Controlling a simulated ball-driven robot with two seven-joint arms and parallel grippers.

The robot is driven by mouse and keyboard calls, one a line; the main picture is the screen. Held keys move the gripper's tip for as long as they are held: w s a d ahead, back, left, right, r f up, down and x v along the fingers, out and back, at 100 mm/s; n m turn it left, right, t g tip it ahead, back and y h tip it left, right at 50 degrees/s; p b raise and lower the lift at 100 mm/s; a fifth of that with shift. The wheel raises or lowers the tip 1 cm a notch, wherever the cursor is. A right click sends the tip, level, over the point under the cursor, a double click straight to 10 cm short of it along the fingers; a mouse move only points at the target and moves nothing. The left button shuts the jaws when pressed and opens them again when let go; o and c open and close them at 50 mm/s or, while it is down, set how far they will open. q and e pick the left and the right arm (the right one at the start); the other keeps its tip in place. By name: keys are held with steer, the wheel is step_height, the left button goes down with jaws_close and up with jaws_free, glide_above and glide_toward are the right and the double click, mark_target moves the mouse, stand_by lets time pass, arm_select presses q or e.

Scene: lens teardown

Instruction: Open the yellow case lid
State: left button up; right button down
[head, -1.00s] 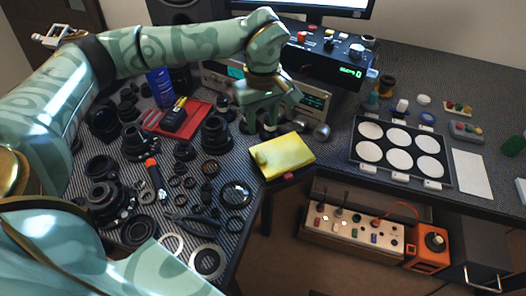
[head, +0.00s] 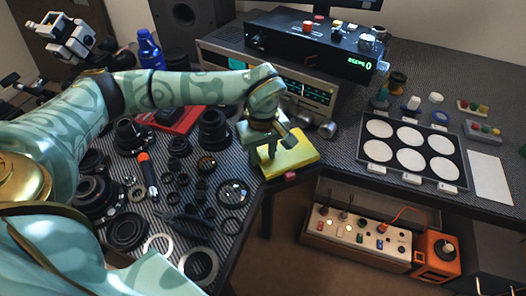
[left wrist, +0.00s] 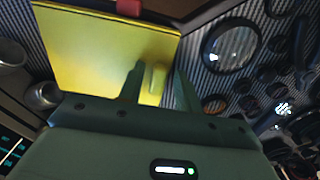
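The yellow case (head: 300,157) lies flat at the table's front corner with its lid down. A small red tab (head: 290,177) sits at its front edge. My left gripper (head: 271,154) is over the left part of the case and hides part of it. In the left wrist view, the yellow lid (left wrist: 85,60) fills the upper left. The fingers of the left gripper (left wrist: 159,75) are apart, one on each side of a small raised yellow grip (left wrist: 154,78) near the lid's edge. I cannot tell whether they touch it. My right gripper is not in view.
Lens parts and rings crowd the table to the left, with a large lens ring (head: 233,193) close by. Silver knobs of an instrument (head: 306,117) stand behind the case. A tray of white discs (head: 365,173) is to the right. The case sits near the table edge.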

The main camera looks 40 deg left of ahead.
mark_target(280, 155)
arm_select(q)
jaws_close()
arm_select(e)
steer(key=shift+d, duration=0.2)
arm_select(q)
steer(key=shift+r, duration=0.1)
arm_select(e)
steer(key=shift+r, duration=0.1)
